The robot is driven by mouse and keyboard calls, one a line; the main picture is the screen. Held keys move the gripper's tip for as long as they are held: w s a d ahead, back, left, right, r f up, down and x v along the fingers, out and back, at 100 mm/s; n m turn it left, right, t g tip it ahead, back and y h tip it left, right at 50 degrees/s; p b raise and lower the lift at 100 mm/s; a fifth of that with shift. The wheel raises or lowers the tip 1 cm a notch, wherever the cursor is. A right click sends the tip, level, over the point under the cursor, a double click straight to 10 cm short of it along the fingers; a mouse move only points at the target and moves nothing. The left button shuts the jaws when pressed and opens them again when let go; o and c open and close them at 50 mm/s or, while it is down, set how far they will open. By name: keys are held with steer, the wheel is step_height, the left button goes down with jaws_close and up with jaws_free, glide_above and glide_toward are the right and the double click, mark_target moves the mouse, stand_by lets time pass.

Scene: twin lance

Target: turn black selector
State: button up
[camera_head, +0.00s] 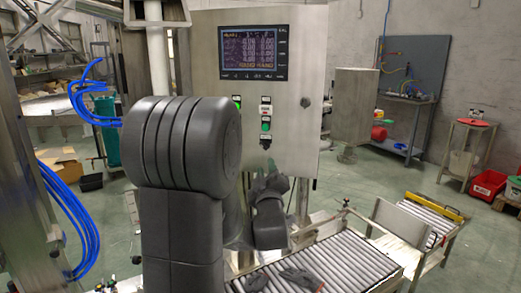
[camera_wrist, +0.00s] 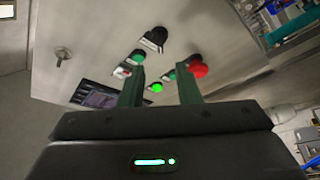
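The black selector (camera_head: 265,142) is the lowest control in the middle column on the front of the steel control cabinet (camera_head: 300,100). In the wrist view the selector (camera_wrist: 154,39) shows beyond my fingertips, near the top centre, on a light plate. My gripper (camera_wrist: 160,72) is open, with its two dark fingers apart and no object held between them. The selector is clear of the fingers. In the head view my gripper (camera_head: 271,182) is below the selector, partly hidden by my own arm.
Close to the selector are a green button (camera_wrist: 137,56), a white-and-red control (camera_wrist: 122,71), a lit green button (camera_wrist: 157,87) and a red mushroom button (camera_wrist: 198,69). A display (camera_head: 254,52) is above. A roller conveyor (camera_head: 340,262) lies below the cabinet.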

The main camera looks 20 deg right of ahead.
mark_target(264, 147)
steer(key=p+x, duration=0.2)
steer(key=x, duration=0.7)
steer(key=shift+w, duration=0.1)
jaws_close()
